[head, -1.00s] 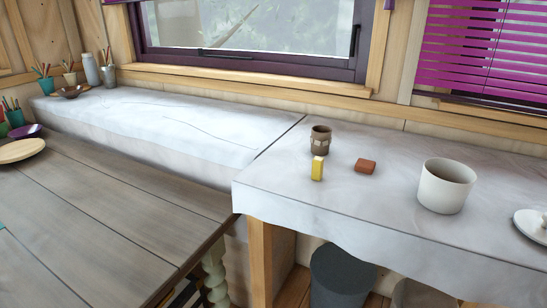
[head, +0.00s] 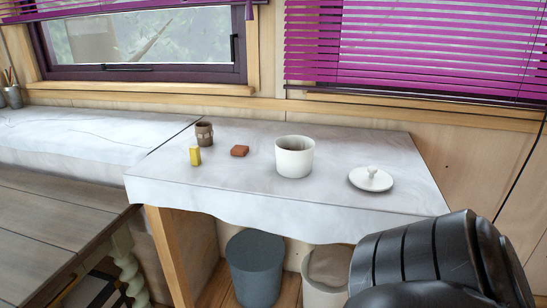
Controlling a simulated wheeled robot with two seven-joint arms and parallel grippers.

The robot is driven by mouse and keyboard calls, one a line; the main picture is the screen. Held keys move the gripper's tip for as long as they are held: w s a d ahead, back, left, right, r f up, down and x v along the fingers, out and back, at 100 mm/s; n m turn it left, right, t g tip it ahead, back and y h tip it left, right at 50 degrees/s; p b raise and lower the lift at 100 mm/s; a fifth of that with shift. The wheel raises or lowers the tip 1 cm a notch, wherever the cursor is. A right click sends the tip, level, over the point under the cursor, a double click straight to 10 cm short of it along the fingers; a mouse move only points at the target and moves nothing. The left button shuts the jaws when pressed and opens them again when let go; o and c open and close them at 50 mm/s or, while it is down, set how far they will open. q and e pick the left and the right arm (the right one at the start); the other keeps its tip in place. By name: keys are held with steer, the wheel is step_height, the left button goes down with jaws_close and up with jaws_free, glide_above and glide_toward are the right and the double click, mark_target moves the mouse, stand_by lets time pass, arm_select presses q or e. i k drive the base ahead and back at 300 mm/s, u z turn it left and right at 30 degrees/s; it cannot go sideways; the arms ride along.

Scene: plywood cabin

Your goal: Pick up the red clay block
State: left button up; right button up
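The red clay block (head: 240,151) is a small reddish-brown block lying on the cloth-covered table (head: 220,186). It sits between a yellow block (head: 195,156) on its left and a white pot (head: 294,157) on its right. A black, ribbed part of my own arm fills the lower right of the head view. It is well to the right of the block and in front of the table. No gripper fingertips show.
A brown cup (head: 204,133) stands behind the yellow block. A white lid (head: 370,179) lies right of the pot. Two bins, one grey (head: 255,268) and one pale (head: 325,272), stand under the table. A wooden table (head: 45,220) is at left.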

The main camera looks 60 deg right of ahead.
mark_target(238, 149)
steer(key=u, duration=0.3)
steer(key=k, duration=0.15)
steer(key=z, duration=1.55)
